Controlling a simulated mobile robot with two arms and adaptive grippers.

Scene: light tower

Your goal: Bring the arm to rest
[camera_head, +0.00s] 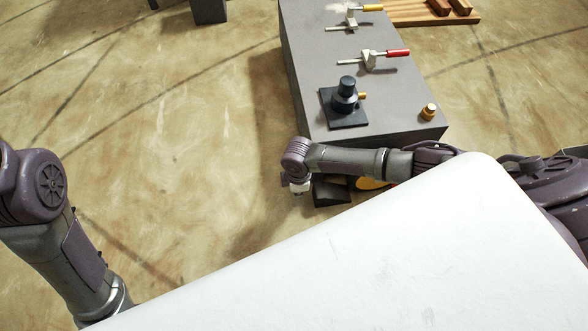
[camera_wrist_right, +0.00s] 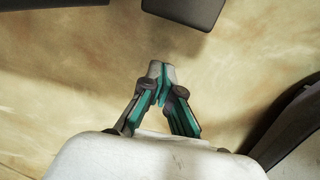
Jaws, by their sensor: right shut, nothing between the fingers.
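My right arm reaches in from the right in the head view, bent in front of the grey bench (camera_head: 290,60). My right gripper (camera_head: 298,188) hangs at the arm's left end, small and partly hidden by the wrist. In the right wrist view the right gripper (camera_wrist_right: 161,76) shows its teal-lined fingers meeting at the tips, shut and empty, above bare floor. My left arm stands at the left edge of the head view; its gripper is out of view.
On the bench stand a black round fixture on a plate (camera_head: 346,98), a brass piece (camera_head: 429,112), a red-handled clamp (camera_head: 372,58) and a yellow-handled clamp (camera_head: 351,18). A wooden rack (camera_head: 410,14) lies behind.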

